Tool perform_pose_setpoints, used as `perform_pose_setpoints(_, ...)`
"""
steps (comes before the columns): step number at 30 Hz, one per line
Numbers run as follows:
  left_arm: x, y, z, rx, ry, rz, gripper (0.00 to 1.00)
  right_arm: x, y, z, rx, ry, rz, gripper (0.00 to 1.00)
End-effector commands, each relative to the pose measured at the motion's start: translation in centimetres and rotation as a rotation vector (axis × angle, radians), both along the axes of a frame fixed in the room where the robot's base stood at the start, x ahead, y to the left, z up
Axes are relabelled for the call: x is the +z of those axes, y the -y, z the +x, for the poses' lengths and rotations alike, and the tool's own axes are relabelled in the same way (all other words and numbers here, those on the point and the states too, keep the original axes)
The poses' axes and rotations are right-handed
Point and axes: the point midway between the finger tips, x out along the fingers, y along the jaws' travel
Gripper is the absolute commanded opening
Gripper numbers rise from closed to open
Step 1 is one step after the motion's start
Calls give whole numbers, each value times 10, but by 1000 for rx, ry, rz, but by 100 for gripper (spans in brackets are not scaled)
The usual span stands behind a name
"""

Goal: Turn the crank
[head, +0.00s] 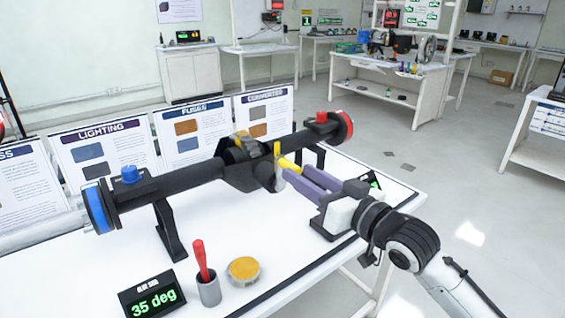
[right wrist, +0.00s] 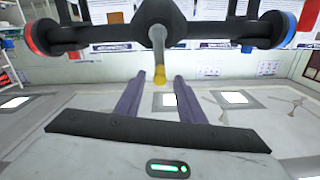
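The crank is at the middle of a dark axle assembly (head: 190,178) on the white table. It has a pale grey arm (right wrist: 157,45) and a yellow handle (head: 289,165) that points towards my right gripper. My right gripper (head: 297,173) comes in from the right with its two purple fingers apart. In the right wrist view, the yellow handle (right wrist: 160,75) shows between the fingertips with a gap on either side. I cannot tell whether the fingertips reach past its end. My left gripper is not in view.
A display (head: 152,297) reading "35 deg", a grey cup (head: 208,290) with a red-handled tool, and a round yellow-topped tin (head: 243,270) stand at the table's front. Poster boards (head: 190,135) line the back. A blue hub (head: 98,208) and red hub (head: 345,127) end the axle.

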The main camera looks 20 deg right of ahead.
Motion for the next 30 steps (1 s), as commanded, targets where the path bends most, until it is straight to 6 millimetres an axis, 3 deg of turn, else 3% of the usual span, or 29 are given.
perform_pose_setpoints(3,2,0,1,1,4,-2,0,2,-8,23,-1,2,2,36)
perform_pose_setpoints(10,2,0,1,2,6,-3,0,0,-21,58,-1,2,1,36)
perform_pose_setpoints(15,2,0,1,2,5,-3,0,0,-25,69,-1,0,-1,36)
perform_pose_setpoints(23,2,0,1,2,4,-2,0,-1,-26,70,-1,1,-2,36)
perform_pose_setpoints(24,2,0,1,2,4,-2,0,-1,-26,70,-1,1,-2,34)
perform_pose_setpoints(30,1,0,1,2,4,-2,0,-1,-26,70,-1,1,-2,0)
